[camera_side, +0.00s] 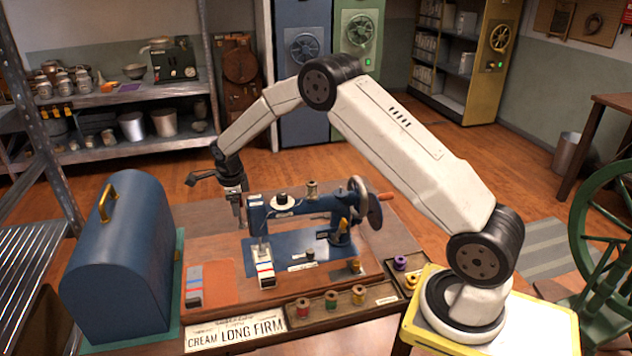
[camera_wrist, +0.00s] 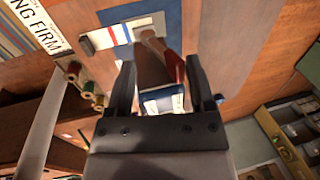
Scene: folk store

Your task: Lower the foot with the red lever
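The blue sewing machine (camera_side: 300,207) stands on a wooden board on the table. Under its head lies a cream cloth with red and blue stripes (camera_side: 265,270), which also shows in the wrist view (camera_wrist: 112,36). In the wrist view a red lever (camera_wrist: 179,66) sticks up beside a brown-grey part of the machine head. My gripper (camera_wrist: 160,66) is open, with one finger on each side of the head and lever; I cannot tell if either touches. In the side view my gripper (camera_side: 239,212) points down at the head's left. The lever and foot are not distinguishable there.
A blue domed case (camera_side: 120,260) stands to the left of the machine. A striped cloth stack (camera_side: 195,287) and a "CREAM LONG FIRM" card (camera_side: 236,332) lie at the front. Thread spools sit in a wooden tray (camera_side: 345,303). The handwheel (camera_side: 357,200) is at the machine's right end.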

